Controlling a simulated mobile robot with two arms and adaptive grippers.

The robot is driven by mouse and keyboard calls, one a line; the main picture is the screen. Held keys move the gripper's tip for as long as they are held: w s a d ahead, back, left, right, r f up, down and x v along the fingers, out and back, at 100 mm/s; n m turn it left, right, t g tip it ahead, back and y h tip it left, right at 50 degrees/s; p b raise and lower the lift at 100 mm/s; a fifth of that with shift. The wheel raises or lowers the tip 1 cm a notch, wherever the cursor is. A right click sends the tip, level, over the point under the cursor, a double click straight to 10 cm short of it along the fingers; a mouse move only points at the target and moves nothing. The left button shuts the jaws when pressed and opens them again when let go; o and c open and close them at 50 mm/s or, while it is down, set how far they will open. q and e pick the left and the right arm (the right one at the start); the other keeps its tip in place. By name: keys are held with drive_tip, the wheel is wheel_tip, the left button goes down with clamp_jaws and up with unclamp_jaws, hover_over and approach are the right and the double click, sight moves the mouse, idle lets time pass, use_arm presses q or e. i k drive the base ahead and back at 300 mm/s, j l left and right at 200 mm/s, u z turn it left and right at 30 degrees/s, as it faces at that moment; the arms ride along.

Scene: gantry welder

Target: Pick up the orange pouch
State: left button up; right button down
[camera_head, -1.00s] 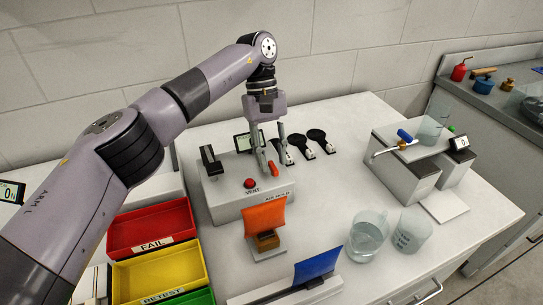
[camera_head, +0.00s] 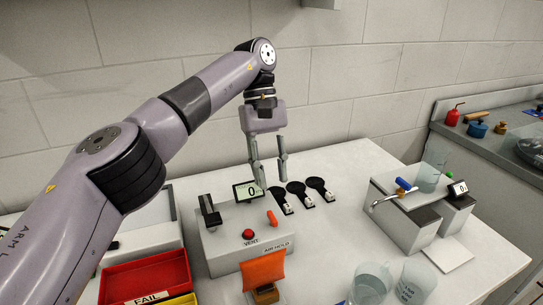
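The orange pouch (camera_head: 263,269) stands upright in a small brown holder (camera_head: 265,293) at the front of the grey AIR HOLD box, near the bottom of the view. My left gripper (camera_head: 271,180) points down above the back of the grey box, behind and above the pouch and well apart from it. Its two fingers are spread with nothing visible between them. My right gripper does not show.
A red FAIL tray (camera_head: 145,279) is at left. Beakers (camera_head: 372,284) stand at front right, a scale unit (camera_head: 410,220) farther right.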

sight(259, 274)
drive_tip(key=k+l, duration=0.3)
drive_tip(key=k, duration=0.15)
drive_tip(key=k+l, duration=0.25)
drive_tip(key=k, duration=0.2)
drive_tip(key=k+l, duration=0.3)
drive_tip(key=k, duration=0.2)
